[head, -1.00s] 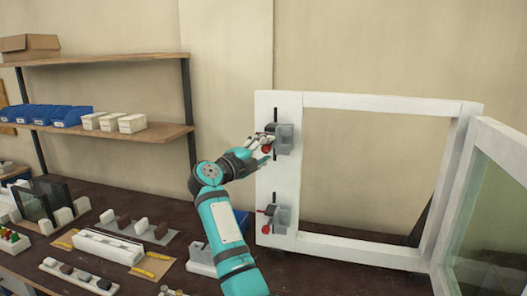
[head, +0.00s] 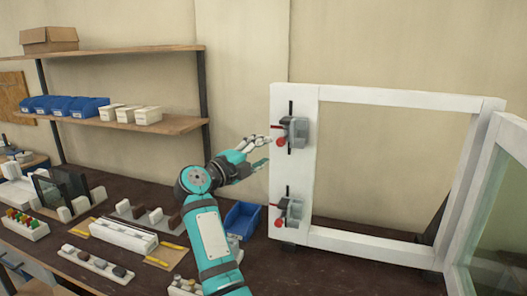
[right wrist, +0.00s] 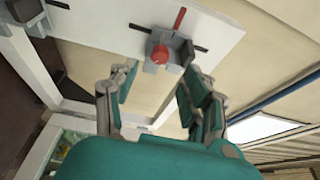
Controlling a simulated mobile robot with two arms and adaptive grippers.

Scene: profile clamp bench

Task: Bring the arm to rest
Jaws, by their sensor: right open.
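My right arm, teal and grey, reaches up from the bottom of the head view. Its gripper (head: 258,152) is open and empty, just left of the upper grey clamp (head: 297,134) with a red knob. A small gap seems to separate them. In the right wrist view the open fingers (right wrist: 160,92) point toward a clamp with a red knob and red lever (right wrist: 160,54), with nothing between them. A second grey clamp with red parts (head: 290,212) sits lower on the same white frame (head: 294,166). My left gripper is not in view.
A glazed white-edged panel (head: 500,210) stands at the right. A blue bin (head: 243,219) is beside my forearm. White blocks and trays (head: 123,237) crowd the dark bench at left. Shelves (head: 120,125) with blue bins are on the wall. The frame's opening is empty.

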